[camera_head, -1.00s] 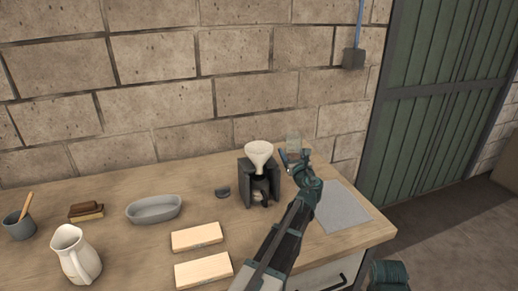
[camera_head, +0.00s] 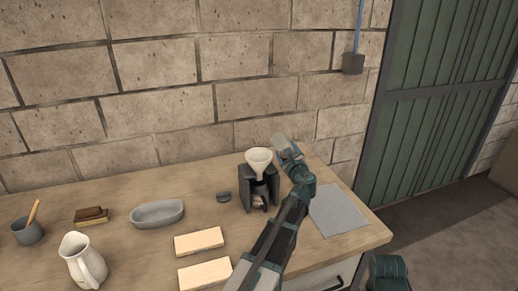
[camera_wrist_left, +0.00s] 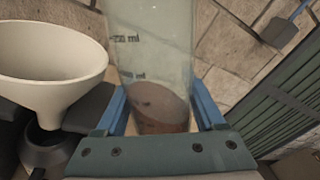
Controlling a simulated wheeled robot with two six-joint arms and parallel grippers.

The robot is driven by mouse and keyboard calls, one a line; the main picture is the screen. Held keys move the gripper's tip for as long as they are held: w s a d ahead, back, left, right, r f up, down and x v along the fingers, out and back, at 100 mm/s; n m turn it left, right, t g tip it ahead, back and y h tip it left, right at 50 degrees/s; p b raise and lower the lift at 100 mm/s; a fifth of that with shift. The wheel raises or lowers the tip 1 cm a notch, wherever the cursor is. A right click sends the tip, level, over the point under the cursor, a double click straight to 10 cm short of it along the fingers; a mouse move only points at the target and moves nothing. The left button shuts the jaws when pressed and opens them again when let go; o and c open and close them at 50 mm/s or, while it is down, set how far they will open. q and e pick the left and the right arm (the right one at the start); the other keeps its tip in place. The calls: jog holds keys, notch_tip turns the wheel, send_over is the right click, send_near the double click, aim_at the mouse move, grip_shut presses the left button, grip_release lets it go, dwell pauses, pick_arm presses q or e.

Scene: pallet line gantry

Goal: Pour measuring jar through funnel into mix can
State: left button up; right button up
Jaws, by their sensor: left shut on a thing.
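My left gripper (camera_head: 292,163) is shut on the clear measuring jar (camera_head: 284,146), right of the funnel. The jar leans left, its mouth above and slightly right of the funnel rim. In the left wrist view the jar (camera_wrist_left: 150,50) has dark graduation marks and brownish contents low inside. The white funnel (camera_head: 259,158) stands upright in a dark stand; it also shows in the left wrist view (camera_wrist_left: 50,65). Under its spout is a dark round opening (camera_wrist_left: 45,150), perhaps the mix can, mostly hidden by the stand. No stream is visible.
The dark stand (camera_head: 245,187) sits close to my left arm. A grey mat (camera_head: 338,211) lies to the right. Two wooden blocks (camera_head: 199,241), an oval grey dish (camera_head: 157,213), a white pitcher (camera_head: 84,262), a brush (camera_head: 91,215) and a grey cup (camera_head: 28,232) are to the left.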

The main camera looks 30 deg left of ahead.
aim_at(289, 143)
pick_arm(q)
jog(key=shift+n, duration=0.4)
jog(key=r+p, duration=0.1)
jog(key=r, duration=0.1)
jog(key=r+p, duration=0.1)
jog(key=r, duration=0.1)
jog(key=shift+s+a+r+p, duration=0.1)
jog(key=shift+s+a+p, duration=0.1)
jog(key=shift+p, duration=0.15)
notch_tip(289, 143, down, 3)
jog(key=shift+d+r+n+b, duration=0.15)
jog(key=shift+n+b, duration=0.65)
jog(key=shift+b, duration=0.45)
jog(key=shift+w+n+h, duration=0.2)
jog(key=shift+n+h, duration=0.2)
jog(key=shift+d+r+n+p, duration=0.1)
jog(key=shift+n+p, duration=0.2)
jog(key=shift+d, duration=0.1)
jog(key=shift+r+n+p, duration=0.45)
jog(key=shift+n, duration=0.05)
jog(key=shift+w+d+r+n+p, duration=0.1)
jog(key=shift+w+r+n+p, duration=0.05)
jog(key=shift+r+n+p, duration=0.3)
jog(key=shift+f+n, duration=0.25)
jog(key=shift+f, duration=0.05)
jog(key=shift+n, duration=0.3)
pick_arm(e)
notch_tip(289, 143, up, 4)
jog(key=shift+f, duration=0.1)
